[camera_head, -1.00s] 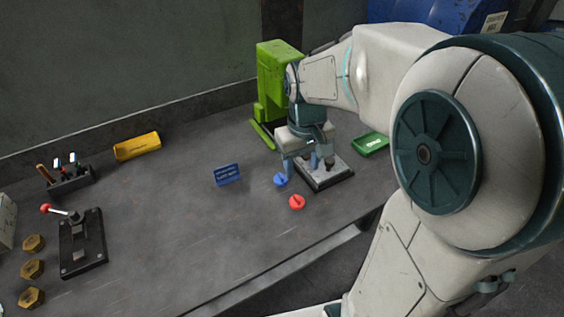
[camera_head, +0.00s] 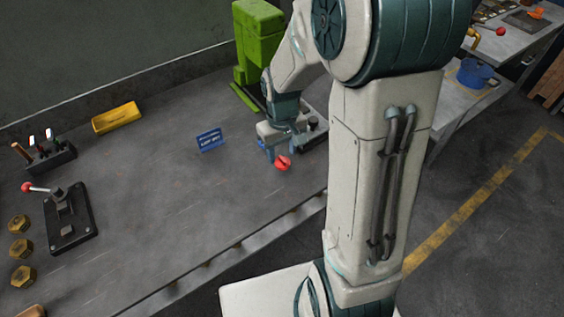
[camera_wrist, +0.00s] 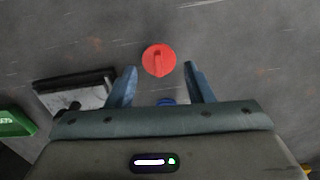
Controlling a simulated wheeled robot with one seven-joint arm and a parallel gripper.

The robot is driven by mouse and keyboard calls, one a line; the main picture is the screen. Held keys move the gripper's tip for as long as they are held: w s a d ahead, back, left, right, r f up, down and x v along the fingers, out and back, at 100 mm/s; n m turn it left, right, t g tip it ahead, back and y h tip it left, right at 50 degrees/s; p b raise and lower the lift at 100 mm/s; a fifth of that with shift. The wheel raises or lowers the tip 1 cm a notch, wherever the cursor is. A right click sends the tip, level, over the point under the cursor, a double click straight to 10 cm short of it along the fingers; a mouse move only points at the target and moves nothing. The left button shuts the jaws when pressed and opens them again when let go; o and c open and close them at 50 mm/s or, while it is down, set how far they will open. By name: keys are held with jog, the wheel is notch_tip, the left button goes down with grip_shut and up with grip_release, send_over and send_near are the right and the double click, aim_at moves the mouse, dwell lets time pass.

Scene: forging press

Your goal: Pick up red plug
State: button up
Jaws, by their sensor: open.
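The red plug (camera_head: 283,163) is a small round cap with a raised grip bar. It sits on the grey bench near the front edge. In the wrist view the red plug (camera_wrist: 159,60) lies just beyond the fingertips, centred between them. My gripper (camera_head: 276,155) is low over the bench beside the plug. In the wrist view my gripper (camera_wrist: 160,68) has its two blue-grey fingers apart with nothing held. A blue plug (camera_wrist: 166,101) shows partly between the fingers, mostly hidden by the gripper body.
A green press (camera_head: 257,45) stands behind my gripper.

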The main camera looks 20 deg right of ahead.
aim_at(283, 159)
jog(key=shift+d+f, duration=0.1)
jog(key=shift+f, duration=1.9)
jog(key=c, duration=0.4)
jog(key=shift+o, duration=0.2)
